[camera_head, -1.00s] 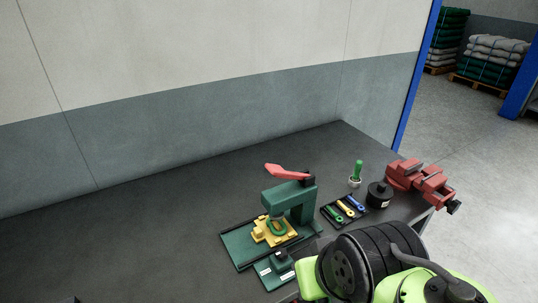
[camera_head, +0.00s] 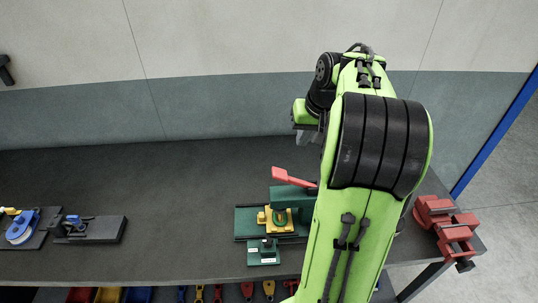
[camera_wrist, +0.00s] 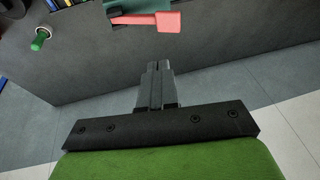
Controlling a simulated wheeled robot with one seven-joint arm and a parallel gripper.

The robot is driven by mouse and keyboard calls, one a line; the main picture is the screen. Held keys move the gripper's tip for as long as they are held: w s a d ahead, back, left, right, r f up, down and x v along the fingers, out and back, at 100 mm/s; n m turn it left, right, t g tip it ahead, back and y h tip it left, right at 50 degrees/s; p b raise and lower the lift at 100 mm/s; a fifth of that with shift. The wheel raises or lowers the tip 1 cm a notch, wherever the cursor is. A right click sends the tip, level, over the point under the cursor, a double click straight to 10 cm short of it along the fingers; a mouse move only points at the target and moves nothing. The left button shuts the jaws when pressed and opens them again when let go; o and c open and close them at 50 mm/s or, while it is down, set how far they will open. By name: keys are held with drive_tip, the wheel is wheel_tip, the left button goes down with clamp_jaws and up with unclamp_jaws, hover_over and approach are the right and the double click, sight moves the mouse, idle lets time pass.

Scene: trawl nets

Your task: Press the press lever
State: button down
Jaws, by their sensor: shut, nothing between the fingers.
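The press lever (camera_head: 292,176) is a red arm on top of the green press (camera_head: 262,222). It slants up to the left, its free end raised. A yellow fixture (camera_head: 270,222) with a green ring sits on the press base. My arm hides the press's right side in the head view. My gripper (camera_head: 310,138) points down behind and above the lever in the head view. In the wrist view the closed fingers (camera_wrist: 155,68) are empty, and the lever (camera_wrist: 150,19) lies beyond their tips, with a visible gap in the picture.
A small green block (camera_head: 263,254) stands in front of the press. A red vise (camera_head: 447,228) is at the bench's right end. Fixtures (camera_head: 92,230) stand at the left. A green-handled tool (camera_wrist: 40,39) shows in the wrist view. The bench middle is clear.

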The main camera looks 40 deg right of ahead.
drive_tip(key=b, duration=0.1)
approach(281, 172)
drive_tip(key=d+f, duration=0.2)
drive_tip(key=shift+w+a+f, duration=0.3)
drive_tip(key=shift+w+f, duration=0.05)
drive_tip(key=shift+f, duration=0.3)
drive_tip(key=shift+w+a+f, duration=0.3)
drive_tip(key=shift+w+f, duration=0.05)
drive_tip(key=shift+f, duration=0.25)
drive_tip(key=shift+w+a+f, duration=0.3)
drive_tip(key=shift+w+f, duration=0.05)
drive_tip(key=shift+f, duration=0.3)
